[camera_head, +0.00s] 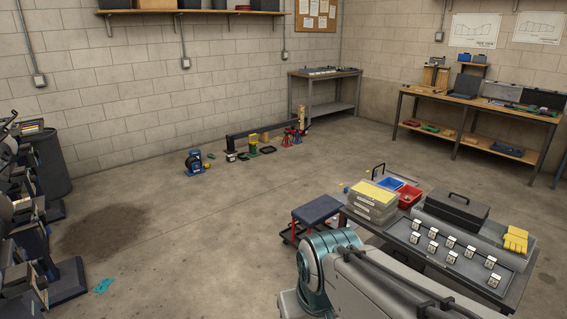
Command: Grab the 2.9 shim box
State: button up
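Several small pale boxes or blocks with dark marks, such as one at the front right (493,281) and one at the back left (416,224), stand in two rows on a dark flat tray (458,268). The tray lies on a cart at the lower right. Their marks are too small to read, so I cannot tell which, if any, is the 2.9 shim box. My arm crosses the bottom in front of the cart, and its end with my gripper does not show.
Also on the cart are stacked grey cases (371,203), a red bin (409,196), a dark toolbox (457,211) and yellow gloves (515,240). A blue-topped stool (317,209) stands left of it. Equipment lines the left edge. The middle floor is mostly clear.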

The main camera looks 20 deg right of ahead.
aim_at(434, 233)
jog(key=z, duration=0.15)
jog(key=i, duration=1.7)
jog(key=z, duration=1.15)
jog(key=i, duration=1.1)
jog(key=z, duration=1)
jog(key=i, duration=0.35)
jog(key=z, duration=0.3)
